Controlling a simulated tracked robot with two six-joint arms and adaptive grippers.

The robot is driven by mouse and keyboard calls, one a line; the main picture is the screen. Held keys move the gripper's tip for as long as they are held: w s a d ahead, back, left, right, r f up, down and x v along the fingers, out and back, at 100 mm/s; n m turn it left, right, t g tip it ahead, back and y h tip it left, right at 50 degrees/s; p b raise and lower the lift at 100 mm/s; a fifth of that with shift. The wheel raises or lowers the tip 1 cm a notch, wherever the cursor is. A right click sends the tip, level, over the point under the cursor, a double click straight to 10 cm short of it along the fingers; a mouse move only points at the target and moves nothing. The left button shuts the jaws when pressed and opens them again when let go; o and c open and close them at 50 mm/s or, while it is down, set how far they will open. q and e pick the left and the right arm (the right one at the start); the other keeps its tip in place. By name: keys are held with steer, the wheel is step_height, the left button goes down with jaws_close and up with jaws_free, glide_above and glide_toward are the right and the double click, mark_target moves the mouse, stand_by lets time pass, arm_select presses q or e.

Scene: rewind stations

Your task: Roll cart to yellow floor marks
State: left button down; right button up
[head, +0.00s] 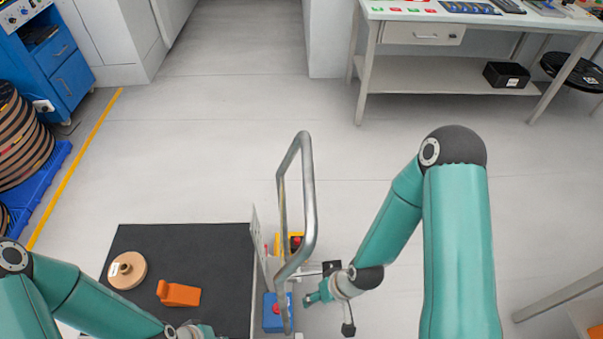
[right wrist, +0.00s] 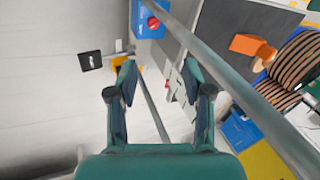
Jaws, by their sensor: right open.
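The cart has a black deck (head: 215,250) with a wooden spool (head: 127,270) and an orange block (head: 180,293) on it. Its grey tubular push handle (head: 308,190) stands up at the deck's right edge. My right gripper (head: 318,296) is just right of the handle's lower part. In the right wrist view my right gripper (right wrist: 158,82) is open; a handle bar (right wrist: 228,80) crosses diagonally and a thinner bar shows between the fingers, contact unclear. My left gripper (head: 195,331) is at the bottom edge, mostly cut off. A yellow floor line (head: 82,155) runs along the left.
Striped reels (head: 20,135) on a blue pallet (head: 40,188) and a blue cabinet (head: 65,72) stand at the left. A workbench (head: 450,75) with a black bin (head: 506,75) stands at the back right. The floor behind the cart is clear. A table leg (head: 555,296) shows at lower right.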

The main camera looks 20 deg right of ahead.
steer(key=w+d+r+n+t+b, duration=0.1)
steer(key=w+d+r+n+t, duration=0.25)
steer(key=w, duration=0.35)
steer(key=w+d+r+n+t+b, duration=0.1)
steer(key=w+d+r+n+t, duration=0.1)
steer(key=w+d+r+t, duration=0.4)
steer(key=w+d+r+n+t+y+b, duration=0.1)
steer(key=w+d+r+n, duration=0.1)
steer(key=r+n, duration=0.25)
steer(key=w+d+r+n+t+y+b, duration=0.1)
steer(key=w+d+r+n+y, duration=0.15)
steer(key=r, duration=0.35)
step_height(320, 180, up, 5)
steer(key=n, duration=0.5)
steer(key=n+g+y+b, duration=0.25)
steer(key=n+y, duration=0.25)
steer(key=n, duration=0.8)
glide_toward(307, 174)
steer(key=shift+m+g, duration=0.25)
steer(key=shift+g, duration=0.05)
steer(key=x, duration=0.7)
steer(key=w+d+f+p+x, duration=0.1)
steer(key=x, duration=0.2)
steer(key=shift+w+a, duration=0.2)
steer(key=shift+a, duration=0.05)
jaws_close()
